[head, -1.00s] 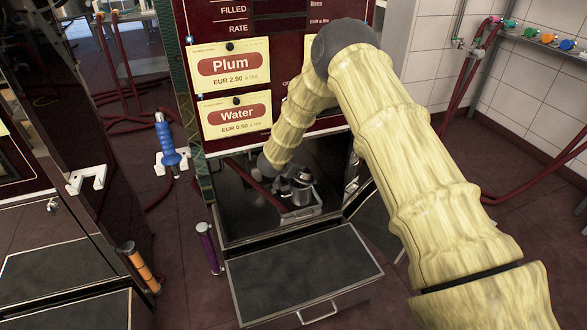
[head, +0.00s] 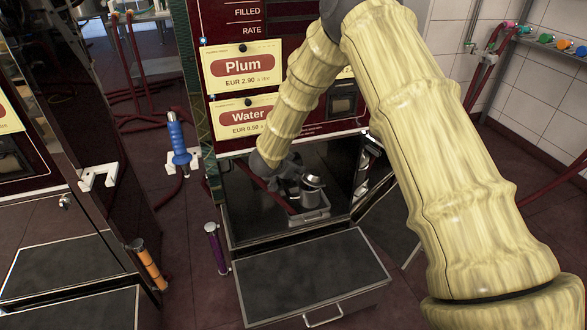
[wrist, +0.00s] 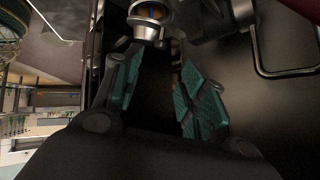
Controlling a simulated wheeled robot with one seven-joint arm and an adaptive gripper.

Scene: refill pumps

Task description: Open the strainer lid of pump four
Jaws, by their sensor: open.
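A small metal strainer with a round cap (head: 312,183) stands in the dark open bay at the bottom of the red pump; it also shows at the top of the wrist view (wrist: 148,22). No pump number is readable. My gripper (wrist: 158,62) is open and empty, its two teal-padded fingers spread just short of the strainer. In the head view my gripper is dark and blurred, left of the strainer, and its fingers cannot be made out. I cannot tell whether a finger touches the strainer. The lid looks closed.
The strainer stands over a grey metal tray (head: 306,217). A dark drawer top (head: 312,275) juts out below the bay. Plum (head: 243,67) and Water (head: 240,118) signs are on the pump front. A blue nozzle (head: 178,138) hangs at left. A purple-handled post (head: 216,248) stands beside the bay.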

